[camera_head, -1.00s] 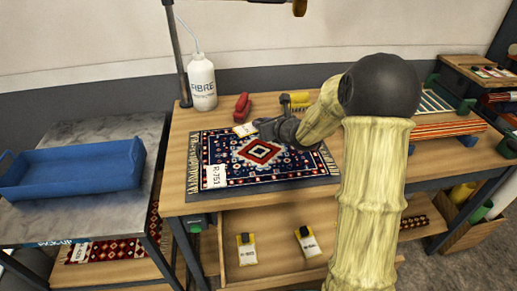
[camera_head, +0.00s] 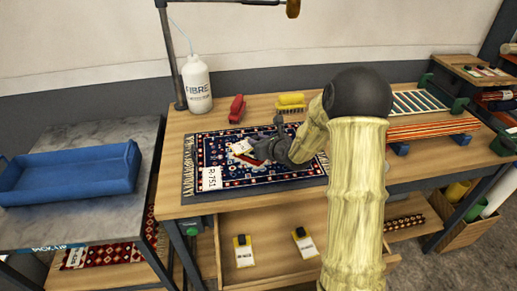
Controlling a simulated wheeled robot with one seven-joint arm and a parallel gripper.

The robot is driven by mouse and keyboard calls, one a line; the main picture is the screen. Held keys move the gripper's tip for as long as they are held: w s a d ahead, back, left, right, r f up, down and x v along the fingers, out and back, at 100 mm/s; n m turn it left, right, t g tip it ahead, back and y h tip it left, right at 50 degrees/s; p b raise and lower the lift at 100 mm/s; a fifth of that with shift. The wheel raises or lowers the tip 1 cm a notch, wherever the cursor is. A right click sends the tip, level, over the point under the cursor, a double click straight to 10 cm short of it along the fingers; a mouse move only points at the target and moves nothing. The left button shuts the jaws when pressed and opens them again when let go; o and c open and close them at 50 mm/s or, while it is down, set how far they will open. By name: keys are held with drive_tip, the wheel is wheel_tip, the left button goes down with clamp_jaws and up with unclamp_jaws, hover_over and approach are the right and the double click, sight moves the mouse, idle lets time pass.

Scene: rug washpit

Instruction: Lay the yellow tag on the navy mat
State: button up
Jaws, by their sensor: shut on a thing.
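My gripper (camera_head: 251,152) is shut on a small pale tag (camera_head: 241,146) with a hint of yellow. The tag is over the upper middle of the navy patterned mat (camera_head: 285,173), in front of its red centre. I cannot tell whether the tag touches the mat. The mat lies flat on the wooden workbench and bears a white label (camera_head: 211,179) reading R-751 at its lower left.
A white bottle (camera_head: 198,88), a red tool (camera_head: 237,109) and a yellow brush (camera_head: 290,103) stand behind the mat. An open drawer below holds two tags (camera_head: 244,254) (camera_head: 305,243). A blue tray (camera_head: 70,175) is on the left table.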

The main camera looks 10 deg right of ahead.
drive_tip(key=shift+f, duration=1.7)
drive_tip(key=shift+f, duration=0.15)
drive_tip(key=o, duration=0.9)
drive_tip(key=shift+o, duration=0.2)
drive_tip(key=shift+r, duration=0.25)
drive_tip(key=v, duration=1.2)
drive_tip(key=shift+d+b, duration=0.1)
drive_tip(key=shift+b, duration=0.3)
